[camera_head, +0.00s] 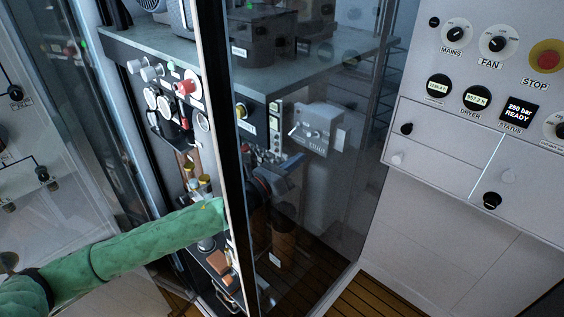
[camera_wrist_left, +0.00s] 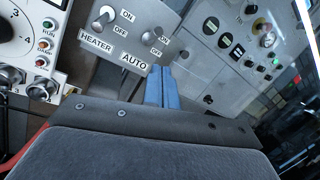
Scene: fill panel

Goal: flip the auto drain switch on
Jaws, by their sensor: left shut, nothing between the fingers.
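The auto drain switch (camera_wrist_left: 153,36) is a small pale toggle on a grey switch plate (camera_wrist_left: 175,14). It has ON and OFF labels, and its lever position is too small to tell surely. Below it the label reads AUTO; the rest is hidden by my left gripper (camera_wrist_left: 160,70). A second toggle marked HEATER (camera_wrist_left: 103,17) is to its left. My left gripper's blue fingers are shut and empty, just below the AUTO label. In the head view the switch box (camera_head: 320,118) shows through the glass, with my left gripper (camera_head: 293,165) below it. My right gripper is out of view.
A dark door frame and glass pane (camera_head: 335,200) stand in front of the switch box; my green-sleeved left arm passes behind the frame. Gauges and a red knob (camera_head: 186,87) are at the left. A white control panel (camera_head: 455,110) is at the right.

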